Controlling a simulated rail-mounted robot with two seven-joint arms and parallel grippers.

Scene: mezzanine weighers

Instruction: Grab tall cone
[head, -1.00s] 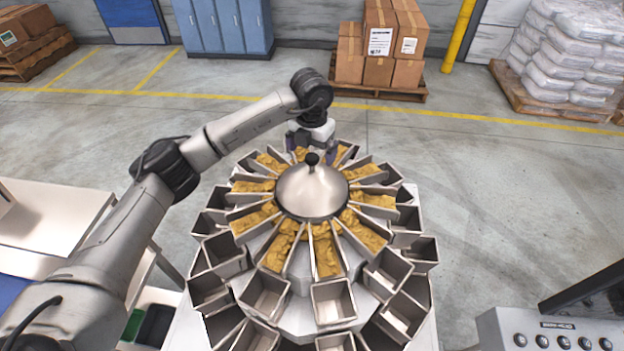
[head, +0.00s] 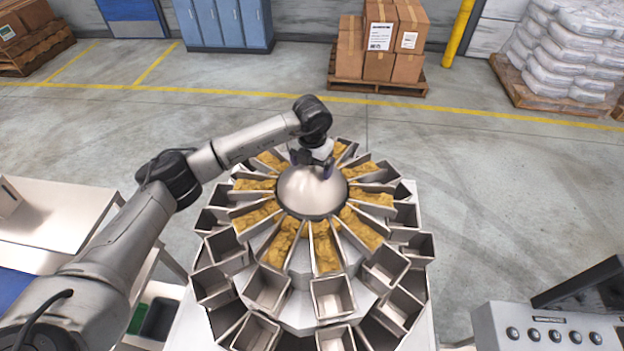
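The tall cone (head: 312,194) is a smooth silver dome at the centre top of the round weigher. Its dark knob, seen earlier, is now hidden behind my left gripper. My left gripper (head: 311,166) is over the top of the cone, with its dark fingertips apart on either side of where the knob is. It looks open; whether a finger touches the knob or the cone cannot be told. My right gripper is not in view.
Feeder troughs with golden food (head: 326,249) ring the cone closely. Several metal buckets (head: 332,297) hang below them. A control box with buttons (head: 550,328) stands at the lower right, and a pale table (head: 60,215) at the left.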

